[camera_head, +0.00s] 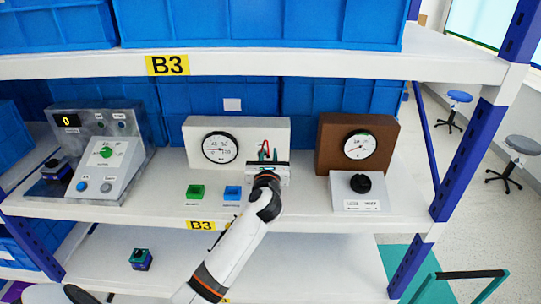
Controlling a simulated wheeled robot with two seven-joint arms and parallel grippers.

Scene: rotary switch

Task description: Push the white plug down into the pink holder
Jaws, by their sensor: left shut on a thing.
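I cannot make out a white plug or a pink holder in the head view. My left gripper (268,174) is at the small panel (284,174) in front of the white meter box (270,133). It is shut on a part there that the gripper itself hides, so I cannot tell its shape. Red and green pieces (264,150) show just above the gripper, against the white box. My right gripper is not in view.
A brown meter box (327,150) with a black rotary knob (361,183) stands to the right. A grey control panel (108,165) stands far left. Blue crates (222,97) line the back.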

